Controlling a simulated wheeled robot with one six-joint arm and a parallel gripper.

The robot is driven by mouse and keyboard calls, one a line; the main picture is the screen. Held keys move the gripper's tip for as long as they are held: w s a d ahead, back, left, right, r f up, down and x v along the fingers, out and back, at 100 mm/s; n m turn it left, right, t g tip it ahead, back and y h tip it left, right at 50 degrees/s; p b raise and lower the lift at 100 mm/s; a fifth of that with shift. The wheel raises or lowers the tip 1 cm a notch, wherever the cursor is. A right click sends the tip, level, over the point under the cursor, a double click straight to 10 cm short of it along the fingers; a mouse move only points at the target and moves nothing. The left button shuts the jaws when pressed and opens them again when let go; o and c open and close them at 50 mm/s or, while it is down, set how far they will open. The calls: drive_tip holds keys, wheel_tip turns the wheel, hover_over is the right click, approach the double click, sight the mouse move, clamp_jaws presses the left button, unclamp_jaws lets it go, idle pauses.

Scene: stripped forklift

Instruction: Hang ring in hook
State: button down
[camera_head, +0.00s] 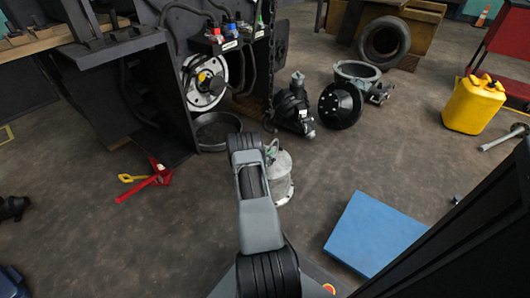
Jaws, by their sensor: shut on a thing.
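My arm (262,222) reaches forward from the bottom middle, and its far end (243,143) stands in front of the stripped forklift (150,95). My gripper is hidden beyond the arm's end, so its fingers and what they hold do not show. A dark round, ring-like part (210,147) shows just left of the arm's end, below the forklift's white disc (206,84). I cannot tell whether it touches my gripper or rests on the floor. A grey metal ring-shaped housing (357,71) lies on the floor at the upper right. I cannot make out a hook.
A pale flanged part (281,183) shows right of my arm. Dark machine parts (293,108) and a black disc (341,104) lie behind it. The left foreground floor is mostly clear.

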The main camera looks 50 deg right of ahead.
drive_tip(key=s+r+p, duration=0.2)
drive_tip(key=s+p, duration=0.1)
drive_tip(key=s, duration=0.3)
drive_tip(key=shift+s, duration=0.15)
idle(0.3)
drive_tip(key=shift+r, duration=0.1)
wheel_tip(320, 180, up, 8)
drive_tip(key=p, duration=0.5)
drive_tip(key=shift+f, duration=0.2)
idle(0.5)
drive_tip(key=w+b, duration=0.4)
drive_tip(key=w, duration=0.3)
drive_tip(key=shift+w+f, duration=0.25)
drive_tip(key=shift+w, duration=0.15)
